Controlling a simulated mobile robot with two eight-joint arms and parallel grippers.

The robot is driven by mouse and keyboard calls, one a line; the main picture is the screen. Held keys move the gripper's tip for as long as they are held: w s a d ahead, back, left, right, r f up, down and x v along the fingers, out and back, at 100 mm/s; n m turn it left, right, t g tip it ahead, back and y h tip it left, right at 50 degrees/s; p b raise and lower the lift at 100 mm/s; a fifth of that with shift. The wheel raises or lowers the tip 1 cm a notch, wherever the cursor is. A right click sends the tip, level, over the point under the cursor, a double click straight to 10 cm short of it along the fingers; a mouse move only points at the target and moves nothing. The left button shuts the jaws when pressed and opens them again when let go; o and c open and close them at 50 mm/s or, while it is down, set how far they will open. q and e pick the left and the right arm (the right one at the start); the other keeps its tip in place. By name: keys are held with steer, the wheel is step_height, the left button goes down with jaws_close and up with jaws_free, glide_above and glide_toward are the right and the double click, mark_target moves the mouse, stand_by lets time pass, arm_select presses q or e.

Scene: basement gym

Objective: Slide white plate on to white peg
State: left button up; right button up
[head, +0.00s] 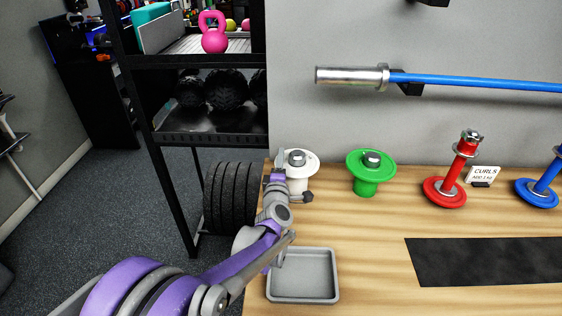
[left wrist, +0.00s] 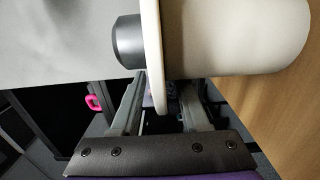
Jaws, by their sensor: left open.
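The white plate (head: 301,161) is level around the top of the white peg (head: 298,184) at the back left of the wooden bench. The peg's grey tip (head: 297,157) rises above it. In the left wrist view the plate (left wrist: 154,40) shows edge-on, between the grey tip (left wrist: 128,42) and the thick white peg body (left wrist: 235,36). My left gripper (head: 293,178) is at the plate's near left edge. Its fingers (left wrist: 165,105) are open, one on each side of the rim. I cannot tell whether either finger touches it. My right gripper is not in view.
A green plate on a green stand (head: 371,172) is close to the right, with red (head: 446,192) and blue (head: 537,193) stands beyond. A grey tray (head: 302,299) lies in front. A black rack (head: 160,140) stands left. A blue bar (head: 470,82) hangs above.

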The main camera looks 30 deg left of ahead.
arm_select(q)
steer(key=v, duration=1)
steer(key=shift+s, duration=0.4)
steer(key=shift+d+f, duration=0.1)
steer(key=shift+d, duration=0.05)
